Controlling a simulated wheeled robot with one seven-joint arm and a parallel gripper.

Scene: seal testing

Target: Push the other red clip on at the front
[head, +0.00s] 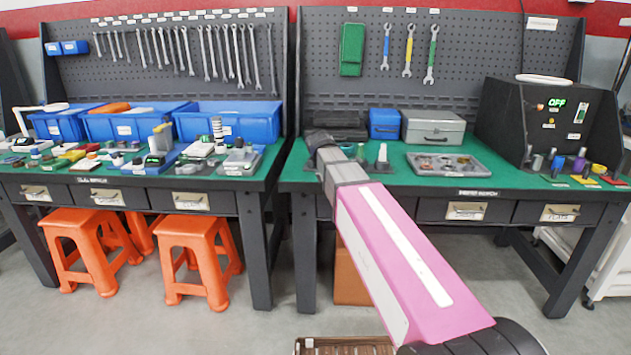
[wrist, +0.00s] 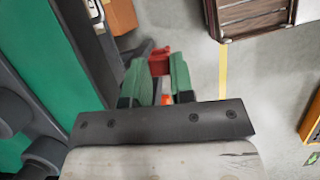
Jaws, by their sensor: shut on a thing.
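In the wrist view, my gripper (wrist: 158,78) has two green fingertips closed on a small red clip (wrist: 160,60). The clip sticks out past the fingertips. Grey floor shows around and beyond it, and the green bench top lies to the left. In the head view my pink and white arm reaches to the front edge of the right bench (head: 390,182), and the gripper and clip are hidden behind the arm's end. I cannot make out another red clip or the place where it goes on.
A grey tray of small parts (head: 455,166) lies on the right bench, with a grey case (head: 432,127) and a blue box (head: 384,123) behind it. A black test box (head: 510,115) reads OFF. Orange stools (head: 196,240) stand under the left bench. A brown crate (head: 318,351) is on the floor.

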